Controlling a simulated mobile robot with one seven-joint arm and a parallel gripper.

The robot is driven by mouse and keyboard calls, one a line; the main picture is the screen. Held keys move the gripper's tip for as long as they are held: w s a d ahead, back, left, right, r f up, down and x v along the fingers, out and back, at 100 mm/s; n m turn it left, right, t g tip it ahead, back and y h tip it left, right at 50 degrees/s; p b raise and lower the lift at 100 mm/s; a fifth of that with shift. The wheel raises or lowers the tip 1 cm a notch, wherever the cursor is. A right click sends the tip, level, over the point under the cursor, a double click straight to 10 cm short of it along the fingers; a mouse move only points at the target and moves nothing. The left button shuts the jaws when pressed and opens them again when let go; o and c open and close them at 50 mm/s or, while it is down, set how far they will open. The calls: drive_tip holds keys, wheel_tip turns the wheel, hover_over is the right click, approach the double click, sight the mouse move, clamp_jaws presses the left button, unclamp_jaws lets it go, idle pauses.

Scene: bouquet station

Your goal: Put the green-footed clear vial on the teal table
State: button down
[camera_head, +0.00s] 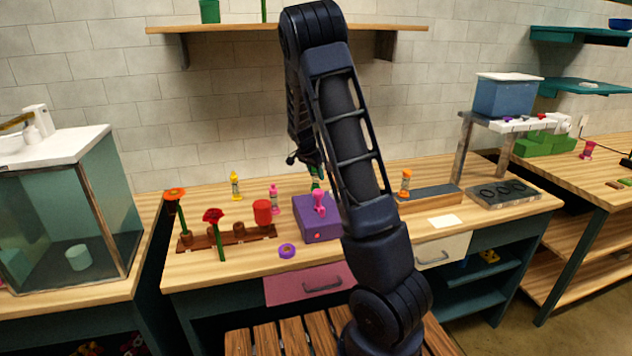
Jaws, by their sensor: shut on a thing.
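My gripper (304,160) is over the back of the middle wooden-topped table, mostly hidden behind my arm. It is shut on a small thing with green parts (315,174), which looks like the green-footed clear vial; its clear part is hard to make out. This thing is just behind the purple box, and I cannot tell whether it touches the table. The middle table (225,275) has a wooden top and teal sides. Another wooden-topped table with a teal frame (560,215) stands at the right. I cannot tell which is the teal table.
A purple box (315,222), yellow vial (236,186), pink vial (275,200), orange vial (405,184), purple ring (287,251) and brown flower rack (228,240) are on the middle table. A black tray (503,192) is at its right. A glass tank (70,215) stands left.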

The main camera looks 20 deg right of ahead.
sight(314, 175)
drive_tip(key=shift+f, duration=1.75)
drive_tip(key=c, duration=0.9)
unclamp_jaws()
drive_tip(key=shift+f, duration=0.1)
drive_tip(key=v, duration=1.1)
drive_tip(key=s+d+r+n+y, duration=0.2)
drive_tip(key=s+r, duration=0.5)
drive_tip(key=s, duration=0.2)
drive_tip(key=s+r+n+t, duration=0.1)
drive_tip(key=s+r+n, duration=0.1)
drive_tip(key=s, duration=0.8)
drive_tip(key=s+a+r+n+t+y, duration=0.1)
drive_tip(key=s+n, duration=0.3)
drive_tip(key=s, duration=0.6)
drive_tip(key=s+r+n, duration=0.3)
drive_tip(key=s+n, duration=0.1)
drive_tip(key=s, duration=0.7)
drive_tip(key=shift+a+r+t+y, duration=0.3)
drive_tip(key=shift+a+t, duration=0.05)
drive_tip(key=shift+t, duration=0.05)
